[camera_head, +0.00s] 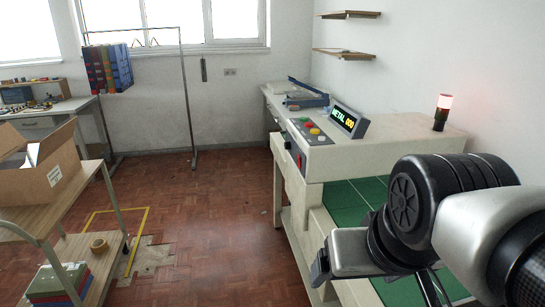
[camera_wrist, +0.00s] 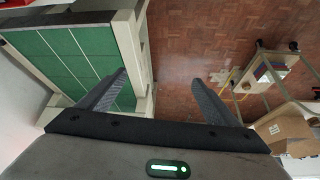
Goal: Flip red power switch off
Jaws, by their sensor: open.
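A small dark switch plate with a red part (camera_head: 299,160) is on the end face of the pale machine housing (camera_head: 345,155); I take it for the power switch. It is too small to tell its position. The display (camera_head: 349,121) on the housing is lit and reads "METAL" with digits. A control panel with red, yellow and green buttons (camera_head: 309,127) lies beside it. My gripper shows in the wrist view (camera_wrist: 158,78), its two fingers wide apart and empty. In the head view my arm is at the lower right, nearer than the switch and apart from it.
A green belt (camera_head: 357,210) runs under the housing. A lit beacon (camera_head: 443,110) stands on top. A trolley with an open cardboard box (camera_head: 50,175) is at the left, and a clothes rail (camera_head: 187,95) behind. The brown floor between trolley and machine is mostly clear.

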